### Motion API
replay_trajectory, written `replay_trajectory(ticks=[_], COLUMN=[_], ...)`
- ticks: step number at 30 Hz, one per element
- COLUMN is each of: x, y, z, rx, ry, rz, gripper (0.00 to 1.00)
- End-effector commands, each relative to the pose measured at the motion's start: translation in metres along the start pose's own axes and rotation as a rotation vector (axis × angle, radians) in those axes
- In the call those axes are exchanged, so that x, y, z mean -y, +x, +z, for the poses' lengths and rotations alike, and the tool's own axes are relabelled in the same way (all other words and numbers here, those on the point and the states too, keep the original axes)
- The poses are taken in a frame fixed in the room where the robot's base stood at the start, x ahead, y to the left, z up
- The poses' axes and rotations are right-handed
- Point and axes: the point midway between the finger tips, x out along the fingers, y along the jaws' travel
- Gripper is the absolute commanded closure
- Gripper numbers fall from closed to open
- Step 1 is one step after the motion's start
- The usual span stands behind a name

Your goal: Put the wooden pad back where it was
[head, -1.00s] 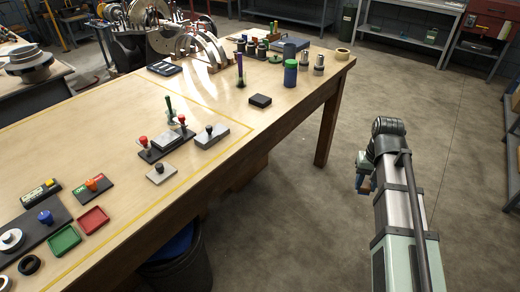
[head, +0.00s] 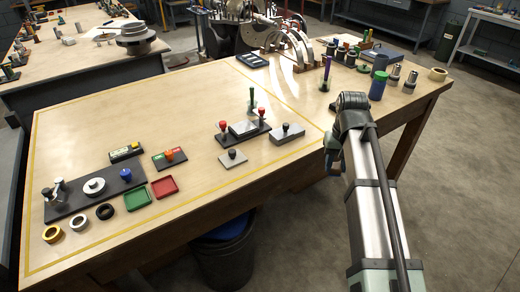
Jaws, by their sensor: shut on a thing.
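My gripper (head: 331,163) hangs at the front edge of the workbench (head: 190,187), right of the grey block with a black knob (head: 287,133). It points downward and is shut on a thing. That thing is mostly hidden by my wrist, and I cannot make out its shape or material. I cannot pick out a wooden pad anywhere on the bench. A yellow line (head: 312,119) marks off the left part of the bench top.
A fixture with red knobs (head: 243,132), a small grey plate (head: 233,157), a green tray (head: 138,198) and a red tray (head: 165,187) stand on the bench. A blue jar with a green lid (head: 378,87) stands beyond my arm. A dark bin (head: 225,255) stands below the front edge.

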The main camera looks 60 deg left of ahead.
Motion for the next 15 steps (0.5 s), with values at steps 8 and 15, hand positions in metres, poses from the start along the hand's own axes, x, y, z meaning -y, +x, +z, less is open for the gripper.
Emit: replay_trajectory(ticks=[8, 15], x=[0.100, 0.180], y=[-0.024, -0.047], z=[-0.031, -0.050], rx=[-0.001, -0.001], ry=[-0.140, -0.261], rz=[0.000, 0.000], gripper=[0.91, 0.91])
